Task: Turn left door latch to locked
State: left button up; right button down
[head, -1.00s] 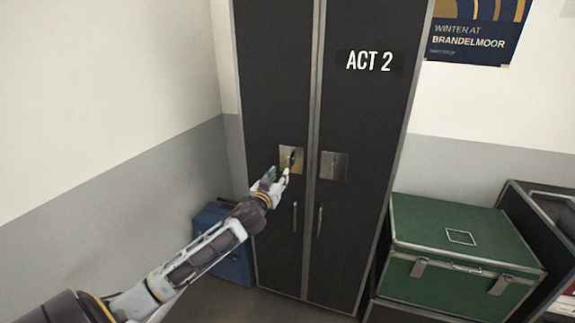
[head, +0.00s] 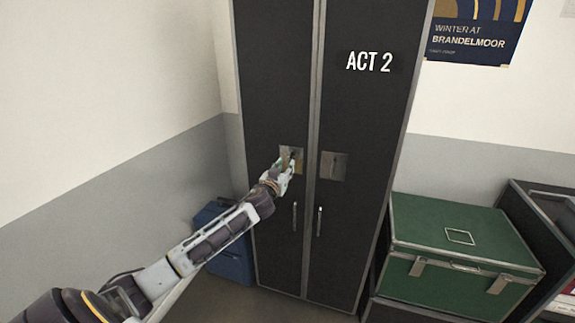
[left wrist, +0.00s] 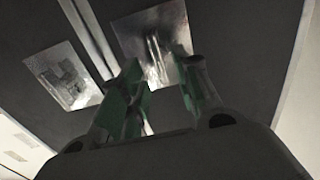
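The left door (head: 272,80) is a tall dark panel of a cabinet, shut beside the right door. Its latch plate (head: 299,152) is a metal square partly hidden by my left gripper (head: 290,163). In the left wrist view the plate (left wrist: 125,28) carries an elongated bright latch (left wrist: 155,50). My left gripper's green-padded fingers (left wrist: 158,62) are spread apart there, with the latch showing between their tips. I cannot tell whether the fingers touch it. My right gripper is in neither view.
The right door (head: 365,110), lettered ACT 2, has its own metal plate (head: 333,166). Door handles (head: 319,221) hang below. A green case (head: 465,238) stands at the right and a blue case (head: 232,262) on the floor at the left.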

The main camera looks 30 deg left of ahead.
aim_at(288, 163)
pick_arm(q)
jog(key=shift+x, duration=0.95)
jog(key=shift+w+a, duration=0.15)
jog(key=shift+w, duration=0.5)
grip_shut()
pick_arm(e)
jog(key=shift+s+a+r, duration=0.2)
